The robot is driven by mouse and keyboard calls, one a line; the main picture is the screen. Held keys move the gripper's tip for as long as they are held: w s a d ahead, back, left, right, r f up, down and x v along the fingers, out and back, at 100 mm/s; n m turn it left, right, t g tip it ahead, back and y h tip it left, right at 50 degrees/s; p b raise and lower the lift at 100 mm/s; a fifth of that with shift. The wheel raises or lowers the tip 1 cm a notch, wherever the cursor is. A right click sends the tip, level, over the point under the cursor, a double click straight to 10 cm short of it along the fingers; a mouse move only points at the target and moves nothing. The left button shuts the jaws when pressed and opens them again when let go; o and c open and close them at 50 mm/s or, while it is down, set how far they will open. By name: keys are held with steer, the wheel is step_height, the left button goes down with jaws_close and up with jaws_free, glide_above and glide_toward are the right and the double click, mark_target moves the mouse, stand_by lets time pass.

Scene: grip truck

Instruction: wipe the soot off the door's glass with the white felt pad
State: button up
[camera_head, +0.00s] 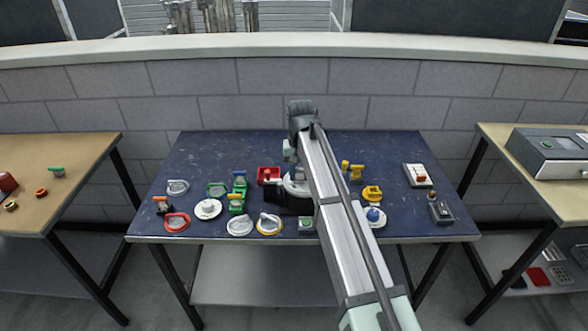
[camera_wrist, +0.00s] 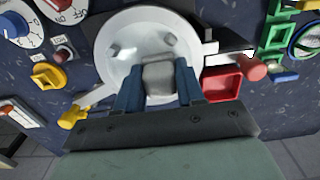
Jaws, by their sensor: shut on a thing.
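The round door (camera_wrist: 112,75) has a pale rim and whitish glass (camera_wrist: 140,28). It fills the upper middle of the wrist view. Two small grey patches show on the glass, one (camera_wrist: 122,48) at the left and one (camera_wrist: 170,39) at the upper right. My gripper (camera_wrist: 158,88) has blue fingers shut on the pale grey-white felt pad (camera_wrist: 158,73). The pad is over the lower middle of the glass; I cannot tell if it touches. The fingers hide the glass below it. In the head view my arm covers most of the door (camera_head: 292,188).
A red open box (camera_wrist: 222,86) and a red-tipped handle (camera_wrist: 252,69) are right of the door in the wrist view. A yellow knob (camera_wrist: 48,75) and white dials (camera_wrist: 18,26) are at the left. Several latches and knobs crowd the blue table (camera_head: 330,239). Side tables flank it.

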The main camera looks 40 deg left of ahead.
steer(key=shift+w+d, duration=0.65)
steer(key=shift+s+a, duration=1.4)
step_height(320, 180, up, 8)
